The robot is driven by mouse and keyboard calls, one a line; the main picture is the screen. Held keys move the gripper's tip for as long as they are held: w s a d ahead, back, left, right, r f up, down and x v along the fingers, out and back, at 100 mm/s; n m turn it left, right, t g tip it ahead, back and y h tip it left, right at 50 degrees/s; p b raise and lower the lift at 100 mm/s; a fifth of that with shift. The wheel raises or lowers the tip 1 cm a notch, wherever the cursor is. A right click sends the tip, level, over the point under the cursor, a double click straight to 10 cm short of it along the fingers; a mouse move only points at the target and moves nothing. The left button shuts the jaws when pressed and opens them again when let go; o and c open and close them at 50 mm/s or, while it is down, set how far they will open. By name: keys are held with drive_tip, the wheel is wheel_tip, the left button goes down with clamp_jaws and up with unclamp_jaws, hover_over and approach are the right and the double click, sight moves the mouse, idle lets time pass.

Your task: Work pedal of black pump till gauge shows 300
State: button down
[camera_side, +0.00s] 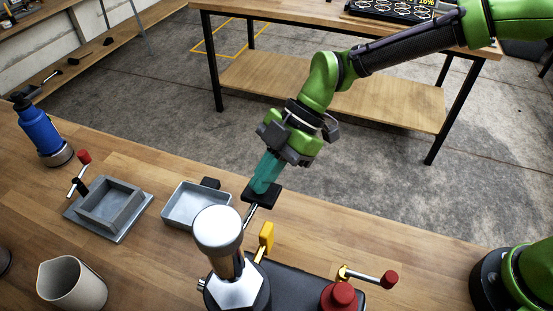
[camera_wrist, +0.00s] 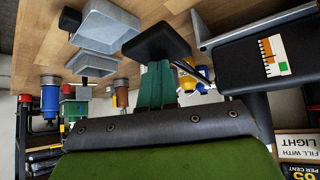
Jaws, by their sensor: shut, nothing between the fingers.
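The black pump's dark base (camera_side: 290,284) stands at the front of the bench, carrying a metal hexagonal part and a pale round cap. A metal rod runs from it to a black pedal pad (camera_side: 250,196). In the wrist view the pad (camera_wrist: 156,41) is at top centre. My gripper (camera_side: 262,186) is shut and empty, its teal fingers pointing down at the pad; the tips look at or just above it, and I cannot tell if they touch. A white panel with orange bars and a green square (camera_wrist: 274,56) sits on a black body; no reading is legible.
A yellow lever (camera_side: 266,238) and a red-knobbed handle (camera_side: 368,278) stand close to the pump. Grey trays (camera_side: 194,206), a blue bottle-like device (camera_side: 40,133) and a beige pitcher (camera_side: 73,284) are left. Free bench lies right of the pad.

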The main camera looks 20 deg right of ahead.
sight(271, 189)
drive_tip(key=shift+s+a+f, duration=0.1)
drive_tip(key=shift+s+f, duration=0.05)
drive_tip(key=shift+f, duration=0.75)
drive_tip(key=shift+s+a+f, duration=0.15)
drive_tip(key=shift+s+f, duration=0.05)
drive_tip(key=shift+f, duration=0.7)
drive_tip(key=shift+s+a+f, duration=0.1)
drive_tip(key=shift+s+f, duration=0.05)
drive_tip(key=shift+f, duration=1.05)
drive_tip(key=shift+s+a+f, duration=0.1)
drive_tip(key=shift+s+f, duration=0.05)
drive_tip(key=shift+f, duration=0.3)
drive_tip(key=shift+s+a+f, duration=0.1)
drive_tip(key=shift+f, duration=0.35)
drive_tip(key=shift+d, duration=0.1)
drive_tip(key=shift+r, duration=0.15)
